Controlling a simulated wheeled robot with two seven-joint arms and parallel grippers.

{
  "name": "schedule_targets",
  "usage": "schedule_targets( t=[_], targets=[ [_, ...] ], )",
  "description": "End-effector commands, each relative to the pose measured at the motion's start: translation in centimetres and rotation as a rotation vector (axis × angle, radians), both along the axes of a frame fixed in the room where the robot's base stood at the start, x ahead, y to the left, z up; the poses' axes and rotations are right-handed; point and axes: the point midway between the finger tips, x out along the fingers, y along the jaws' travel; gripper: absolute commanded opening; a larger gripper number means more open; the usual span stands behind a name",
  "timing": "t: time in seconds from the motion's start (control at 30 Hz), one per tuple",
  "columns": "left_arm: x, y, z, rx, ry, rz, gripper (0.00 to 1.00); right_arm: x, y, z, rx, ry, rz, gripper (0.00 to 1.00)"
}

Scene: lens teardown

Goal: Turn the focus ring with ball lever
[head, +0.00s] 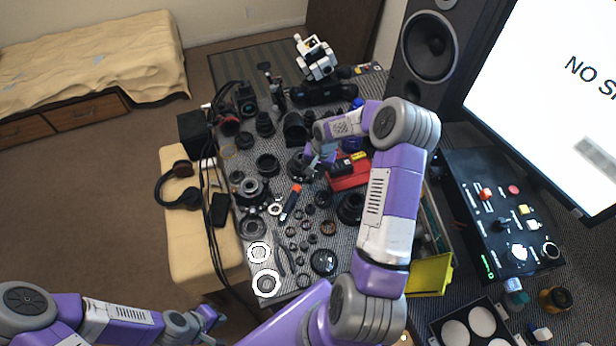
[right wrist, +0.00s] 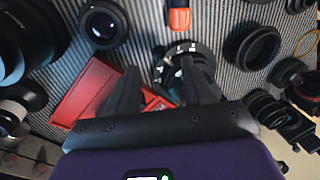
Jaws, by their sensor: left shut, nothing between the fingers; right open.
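A dark lens part with a ring carrying white marks (right wrist: 181,50) lies on the striped mat by my right fingers in the right wrist view. In the head view, a dark lens part (head: 297,164) beside my right gripper is probably the same one. I cannot make out the ball lever clearly. My right gripper (right wrist: 160,88) is open, pointing down at the mat. Its right finger overlaps the marked ring in the picture; I cannot tell if they touch. In the head view the right gripper (head: 318,162) is small and partly hidden by my arm. My left gripper (head: 212,316) is shut and empty, off the table's near left.
A red tray (head: 347,183) lies right of the right gripper. An orange-ended tool (head: 292,200) lies nearby. Several loose rings and lenses crowd the mat. A monitor (head: 560,90), speaker (head: 430,48) and control panel (head: 490,215) stand at the right. Cables hang over the left edge.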

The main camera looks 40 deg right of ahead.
Motion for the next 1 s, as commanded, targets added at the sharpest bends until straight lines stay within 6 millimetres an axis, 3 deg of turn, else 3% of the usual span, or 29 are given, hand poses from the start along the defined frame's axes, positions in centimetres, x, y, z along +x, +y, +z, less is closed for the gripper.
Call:
schedule_targets(
  t=[0.1, 0.3, 0.67, 1.0],
  targets=[
    [0.0, 0.0, -0.4, 0.0, 0.0, 0.0, 0.0, 0.3, 0.3, -2.2, 0.002, 0.002, 0.002, 0.51],
    [0.0, 0.0, -0.7, 0.0, 0.0, 0.0, 0.0, 0.7, 0.6, -4.4, 0.001, 0.0, 0.002, 0.51],
    [0.0, 0.0, -0.7, 0.0, 0.0, 0.0, 0.0, 0.7, 0.7, -4.8, 0.0, -0.001, 0.002, 0.5],
    [0.0, 0.0, -0.7, 0.0, 0.0, 0.0, 0.0, 0.7, 0.7, -4.8, 0.0, -0.001, 0.002, 0.0]
  ],
)
